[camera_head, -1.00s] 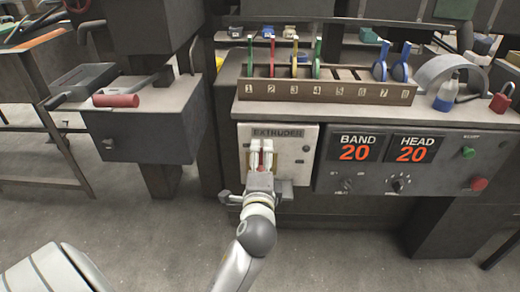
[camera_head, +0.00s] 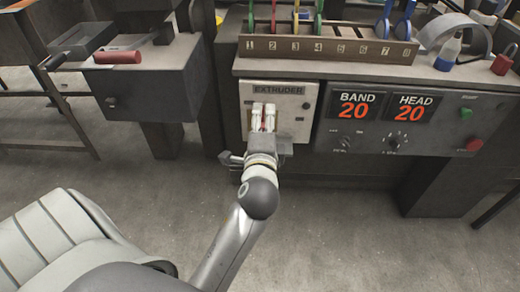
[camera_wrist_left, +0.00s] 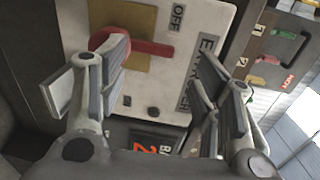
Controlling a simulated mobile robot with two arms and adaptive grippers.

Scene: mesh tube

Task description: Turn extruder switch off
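The extruder switch (camera_wrist_left: 150,48) is a red lever on a yellow plate. In the left wrist view it points toward the EXTRUDER label, near the OFF label (camera_wrist_left: 178,17). The pale extruder panel (camera_head: 304,99) shows in the head view, left of the BAND and HEAD displays. My left gripper (camera_head: 263,112) is in front of this panel and hides most of the switch there. In the left wrist view my left gripper (camera_wrist_left: 162,85) is open. One finger overlaps part of the lever; I cannot tell whether they touch. My right gripper is not in view.
The control box with BAND and HEAD displays (camera_head: 353,108) has knobs and green and red buttons. A numbered wooden rack (camera_head: 330,48) with coloured tools stands above. The floor in front is clear.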

